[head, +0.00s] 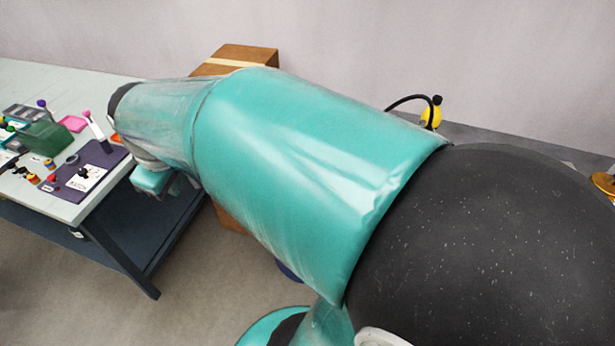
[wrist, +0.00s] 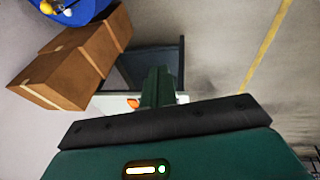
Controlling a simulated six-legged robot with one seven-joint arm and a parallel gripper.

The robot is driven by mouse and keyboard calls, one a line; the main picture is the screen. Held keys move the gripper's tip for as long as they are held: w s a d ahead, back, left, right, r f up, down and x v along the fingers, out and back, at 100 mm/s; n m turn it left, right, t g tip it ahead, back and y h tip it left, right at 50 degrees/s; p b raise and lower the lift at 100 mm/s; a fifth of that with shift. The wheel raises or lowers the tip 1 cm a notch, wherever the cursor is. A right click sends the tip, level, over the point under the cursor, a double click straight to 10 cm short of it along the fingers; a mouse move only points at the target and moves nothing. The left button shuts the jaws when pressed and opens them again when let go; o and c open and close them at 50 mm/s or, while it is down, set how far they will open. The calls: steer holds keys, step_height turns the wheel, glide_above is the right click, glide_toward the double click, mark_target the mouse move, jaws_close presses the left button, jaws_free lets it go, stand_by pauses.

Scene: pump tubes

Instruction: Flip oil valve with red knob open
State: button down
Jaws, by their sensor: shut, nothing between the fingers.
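I cannot make out the oil valve with the red knob for certain in either view. In the wrist view, a small orange-red spot (wrist: 132,103) shows just left of my gripper, on a pale surface; I cannot tell what it is. My gripper (wrist: 158,72) is shut and empty, its dark green fingers together in the middle of the wrist view. In the head view my teal arm reaches left toward the workbench (head: 75,209), and my fingers are hidden or too small to tell there.
Several small items with coloured knobs and a green bin (head: 45,139) stand on the bench, beside a dark mat (head: 105,160). Brown boxes (wrist: 75,55) and a blue round top (wrist: 72,12) are at the wrist view's left. A yellow object (head: 431,116) with a black hose is behind my arm.

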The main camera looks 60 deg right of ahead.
steer(key=w+d+f+n+g, duration=0.2)
steer(key=d+f, duration=0.3)
steer(key=d, duration=0.7)
steer(key=s+d+f+n+g, duration=0.2)
steer(key=s+d+f, duration=0.2)
steer(key=d+f, duration=0.4)
steer(key=s+d+f+n+g, duration=0.2)
steer(key=s+d+f, duration=0.3)
steer(key=d, duration=1)
step_height(320, 180, down, 3)
steer(key=shift+d+r+g+h, duration=0.15)
steer(key=shift+g+h, duration=0.15)
steer(key=shift+g, duration=0.5)
steer(key=shift+f, duration=0.2)
steer(key=x, duration=0.9)
steer(key=shift+s+d+f, duration=0.15)
steer(key=shift+s+f, duration=0.05)
steer(key=shift+f, duration=0.15)
steer(key=shift+s+r, duration=0.1)
steer(key=shift+s+t, duration=0.1)
steer(key=shift+t, duration=0.4)
